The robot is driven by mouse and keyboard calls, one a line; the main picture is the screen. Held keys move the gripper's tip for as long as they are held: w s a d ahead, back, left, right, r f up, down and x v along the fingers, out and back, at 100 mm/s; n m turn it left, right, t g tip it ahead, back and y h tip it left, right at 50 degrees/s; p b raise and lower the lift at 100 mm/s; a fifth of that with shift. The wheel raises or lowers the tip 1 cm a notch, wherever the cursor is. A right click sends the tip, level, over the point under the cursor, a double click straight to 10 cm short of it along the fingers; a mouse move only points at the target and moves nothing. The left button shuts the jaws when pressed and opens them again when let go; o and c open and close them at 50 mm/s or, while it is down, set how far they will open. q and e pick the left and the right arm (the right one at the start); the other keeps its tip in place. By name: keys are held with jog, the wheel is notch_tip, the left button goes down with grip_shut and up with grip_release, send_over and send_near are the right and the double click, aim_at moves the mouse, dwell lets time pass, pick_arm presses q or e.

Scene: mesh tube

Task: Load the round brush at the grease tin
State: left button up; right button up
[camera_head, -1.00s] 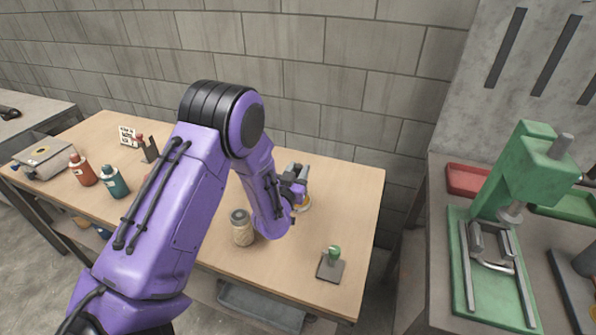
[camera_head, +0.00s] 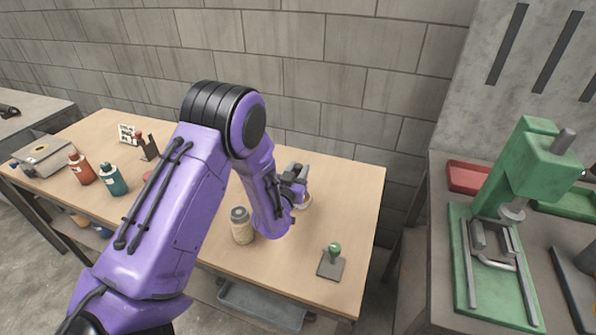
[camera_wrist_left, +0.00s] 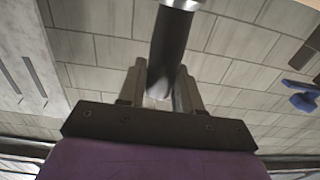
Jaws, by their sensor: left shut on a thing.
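My left gripper (camera_head: 297,186) is over the back right part of the wooden table and shut. In the left wrist view its fingers (camera_wrist_left: 160,95) close on the dark handle (camera_wrist_left: 168,50) of what looks like the round brush. A bright metal collar (camera_wrist_left: 181,3) shows at the top edge of that view; the bristles are out of view. A small round tin (camera_head: 304,203), likely the grease tin, stands just below the gripper, partly hidden by it. I cannot tell whether the brush touches it. My right gripper is not in view.
A lidded jar (camera_head: 241,226) stands left of my forearm. A green knob on a grey plate (camera_head: 331,264) is near the front right corner. Red (camera_head: 81,169) and teal (camera_head: 113,180) bottles stand at left. A green press (camera_head: 531,172) is on the right bench.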

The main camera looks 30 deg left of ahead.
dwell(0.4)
pick_arm(q)
notch_tip(320, 180, up, 7)
jog(key=p, duration=0.5)
jog(key=shift+p, duration=0.35)
jog(key=shift+f, duration=0.1)
dwell(0.3)
